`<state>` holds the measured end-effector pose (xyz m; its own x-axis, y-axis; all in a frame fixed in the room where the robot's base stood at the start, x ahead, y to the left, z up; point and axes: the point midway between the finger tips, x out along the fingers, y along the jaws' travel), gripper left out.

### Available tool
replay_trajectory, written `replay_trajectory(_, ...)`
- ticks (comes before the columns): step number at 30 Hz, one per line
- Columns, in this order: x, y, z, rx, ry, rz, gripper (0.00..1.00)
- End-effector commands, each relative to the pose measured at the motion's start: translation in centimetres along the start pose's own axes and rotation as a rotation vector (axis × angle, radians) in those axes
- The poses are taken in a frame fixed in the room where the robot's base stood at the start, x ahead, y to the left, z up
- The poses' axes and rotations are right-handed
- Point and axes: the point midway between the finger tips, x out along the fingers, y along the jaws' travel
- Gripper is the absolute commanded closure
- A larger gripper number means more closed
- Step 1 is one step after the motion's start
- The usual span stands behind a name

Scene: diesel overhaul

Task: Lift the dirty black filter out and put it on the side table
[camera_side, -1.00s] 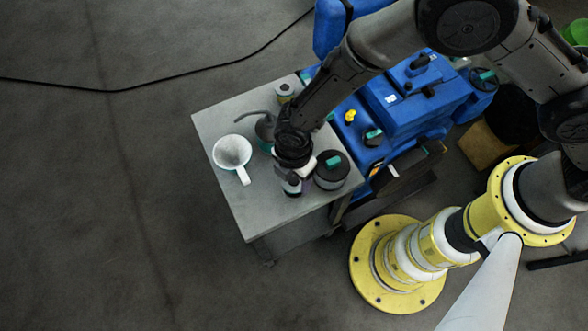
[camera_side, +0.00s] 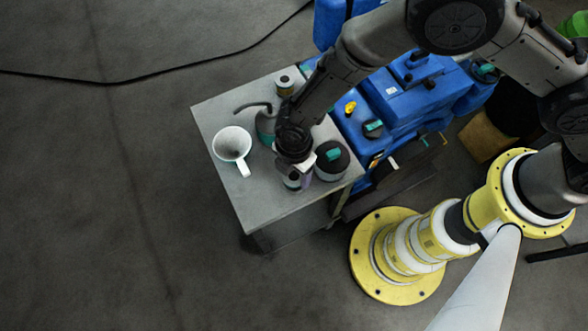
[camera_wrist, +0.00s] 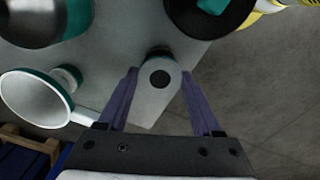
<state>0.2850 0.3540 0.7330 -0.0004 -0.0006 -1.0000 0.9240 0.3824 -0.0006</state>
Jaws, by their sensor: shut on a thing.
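My gripper (camera_wrist: 160,73) has its two purple fingers on either side of a small cylinder, which I take to be the filter (camera_wrist: 160,90). It is shut on it. From above, the filter shows a grey end face with a dark round centre, and a dark edge. In the side view the filter (camera_side: 292,184) is partly hidden under my gripper (camera_side: 301,170). It is upright over the front part of the side table (camera_side: 222,110), near its front corner. I cannot tell whether its base touches the top.
A white funnel (camera_side: 231,144), a grey-and-teal can with a spout (camera_side: 265,126), a small canister (camera_side: 285,84) and a black round container with a teal handle (camera_side: 331,160) stand on the table. The blue engine (camera_side: 405,95) is behind. The table's left front is clear.

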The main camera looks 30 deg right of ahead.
Motion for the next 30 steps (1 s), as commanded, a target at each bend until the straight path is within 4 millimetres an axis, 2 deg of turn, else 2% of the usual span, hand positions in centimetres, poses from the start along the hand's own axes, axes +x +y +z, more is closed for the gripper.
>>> replay_trajectory(27, 0.61, 0.05, -0.03, 0.0, 0.001, 0.001, 0.89)
replay_trajectory(28, 0.6, 0.05, -0.03, 0.0, 0.001, 0.001, 0.28)
replay_trajectory(30, 0.6, 0.05, -0.03, 0.0, 0.001, 0.001, 0.16)
